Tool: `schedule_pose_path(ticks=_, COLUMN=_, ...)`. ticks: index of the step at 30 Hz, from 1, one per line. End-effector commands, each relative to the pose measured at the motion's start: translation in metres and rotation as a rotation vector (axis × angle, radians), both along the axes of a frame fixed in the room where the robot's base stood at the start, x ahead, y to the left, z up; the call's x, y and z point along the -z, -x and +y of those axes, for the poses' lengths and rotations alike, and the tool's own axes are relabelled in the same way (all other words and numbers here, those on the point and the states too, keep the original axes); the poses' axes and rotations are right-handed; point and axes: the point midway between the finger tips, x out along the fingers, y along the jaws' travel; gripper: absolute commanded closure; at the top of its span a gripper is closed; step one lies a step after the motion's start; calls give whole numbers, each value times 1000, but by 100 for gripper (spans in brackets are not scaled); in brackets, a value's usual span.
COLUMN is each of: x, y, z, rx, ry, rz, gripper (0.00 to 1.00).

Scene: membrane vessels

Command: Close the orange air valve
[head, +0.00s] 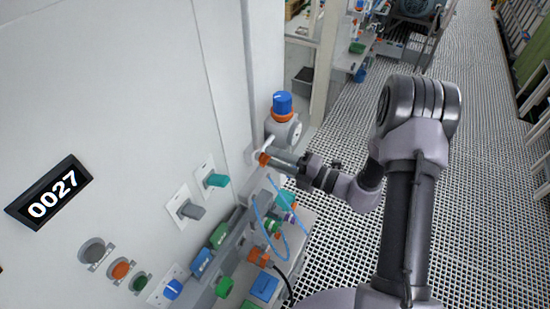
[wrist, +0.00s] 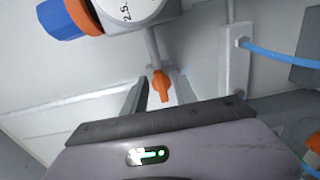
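The orange air valve (wrist: 161,86) is a small orange handle on a grey pipe below a round gauge, seen in the wrist view. My gripper (wrist: 160,94) is open, with one finger on each side of the orange handle and visible gaps between. In the head view the orange valve (head: 263,159) shows at the tip of my gripper (head: 272,158), close to the white wall panel. The fingers partly cover the valve there, and I cannot tell whether they touch it.
A regulator with a blue knob (head: 283,104) and orange ring stands just above the valve. Blue tubing (head: 262,222) loops below my gripper. Coloured switches and buttons (head: 121,270) cover the panel at lower left. The grating floor (head: 480,200) is open to the right.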

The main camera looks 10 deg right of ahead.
Motion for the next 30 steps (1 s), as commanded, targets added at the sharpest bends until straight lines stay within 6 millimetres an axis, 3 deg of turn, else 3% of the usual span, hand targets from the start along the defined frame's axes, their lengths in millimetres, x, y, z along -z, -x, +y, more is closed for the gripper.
schedule_pose_path(ticks=7, x=0, y=1, z=-2, rx=1, ry=1, rz=-1, gripper=66)
schedule_pose_path(ticks=10, x=1, y=6, z=-12, rx=4, ry=1, rz=-1, gripper=66)
schedule_pose_path(ticks=22, x=2, y=73, z=-113, rx=6, ry=0, rz=-2, gripper=66)
schedule_pose_path(ticks=27, x=1, y=91, z=-139, rx=3, ry=1, rz=-1, gripper=66)
schedule_pose_path(ticks=30, x=1, y=96, z=-144, rx=1, ry=0, rz=0, gripper=66)
